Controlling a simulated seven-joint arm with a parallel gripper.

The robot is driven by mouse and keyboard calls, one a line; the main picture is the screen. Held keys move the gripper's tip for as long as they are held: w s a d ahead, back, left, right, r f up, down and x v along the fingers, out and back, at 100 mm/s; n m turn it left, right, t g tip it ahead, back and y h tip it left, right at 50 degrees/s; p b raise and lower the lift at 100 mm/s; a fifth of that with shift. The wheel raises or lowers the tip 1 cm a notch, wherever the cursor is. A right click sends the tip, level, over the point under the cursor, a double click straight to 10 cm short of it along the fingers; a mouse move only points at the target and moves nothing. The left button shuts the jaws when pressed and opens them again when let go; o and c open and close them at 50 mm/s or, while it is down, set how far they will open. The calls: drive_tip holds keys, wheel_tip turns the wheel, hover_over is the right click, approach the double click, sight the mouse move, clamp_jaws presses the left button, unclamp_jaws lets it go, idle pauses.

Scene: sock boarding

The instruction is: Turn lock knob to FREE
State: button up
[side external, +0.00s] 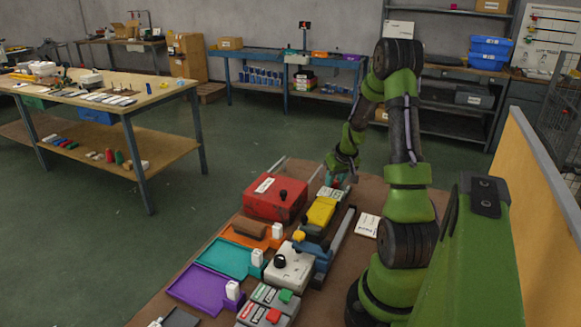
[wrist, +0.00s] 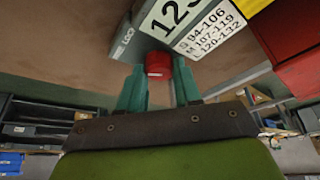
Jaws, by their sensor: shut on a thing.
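In the wrist view, my gripper (wrist: 157,70) has its two green fingers on either side of a small red round knob (wrist: 158,63), and they are shut on it. The knob sits beside a grey block (wrist: 125,42) with a small label that is hard to read. Next to it is a plate (wrist: 188,28) marked with "123" and number ranges. In the side view, my gripper (side external: 337,181) reaches down at the far end of the bench row, past a yellow block (side external: 321,211). The red knob is too small to read there, so its setting cannot be told.
Nearer are a white box with a dial (side external: 289,268), orange, teal and purple trays (side external: 200,288), and a grey button box (side external: 268,303). A paper card (side external: 368,225) lies right of the rail.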

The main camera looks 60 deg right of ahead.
drive_tip(key=o, duration=0.9)
drive_tip(key=shift+o, duration=0.7)
drive_tip(key=shift+w+a, duration=0.1)
drive_tip(key=shift+a, duration=0.1)
drive_tip(key=v, duration=0.8)
drive_tip(key=shift+d, duration=0.3)
drive_tip(key=shift+r, duration=0.1)
